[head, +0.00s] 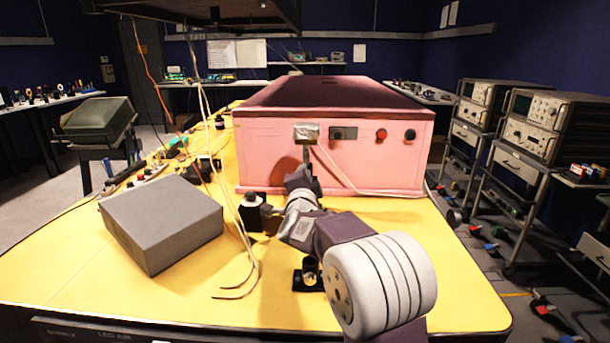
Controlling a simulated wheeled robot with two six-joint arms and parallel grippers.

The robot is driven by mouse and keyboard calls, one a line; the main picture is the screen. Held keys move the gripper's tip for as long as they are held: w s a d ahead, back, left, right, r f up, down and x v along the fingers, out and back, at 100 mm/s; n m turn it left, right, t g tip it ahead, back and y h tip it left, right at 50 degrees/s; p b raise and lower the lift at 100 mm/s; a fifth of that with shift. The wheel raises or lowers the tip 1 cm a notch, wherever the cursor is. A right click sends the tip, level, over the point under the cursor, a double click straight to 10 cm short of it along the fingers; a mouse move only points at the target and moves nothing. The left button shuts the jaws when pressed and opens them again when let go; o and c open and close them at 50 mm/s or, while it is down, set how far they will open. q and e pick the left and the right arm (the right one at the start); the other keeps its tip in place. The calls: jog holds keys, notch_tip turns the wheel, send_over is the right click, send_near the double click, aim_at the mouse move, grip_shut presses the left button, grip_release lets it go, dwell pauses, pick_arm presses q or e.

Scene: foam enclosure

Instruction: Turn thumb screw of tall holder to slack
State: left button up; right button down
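Two small black holders stand on the yellow table. One (252,213), a black block with a pale top, is left of my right arm. The other (309,272), a short post on a black base, is nearer, beside my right arm. I cannot tell for sure which is the tall holder, and no thumb screw can be made out. My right arm reaches in from the bottom right. Its gripper (308,168) is at the front face of the pink enclosure, below a metal fitting (307,132). Its fingers are too small and foreshortened to read. My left gripper is out of view.
The pink foam enclosure (270,165) fills the back of the yellow table (110,270). A grey box (165,220) lies at left. Thin pale wires (236,200) hang down between it and my arm. A pale cable crosses the front right. The table's front right is clear.

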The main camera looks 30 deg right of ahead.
jog(key=shift+f+n, duration=0.1)
jog(key=shift+n, duration=0.2)
jog(key=c, duration=1.2)
grip_release()
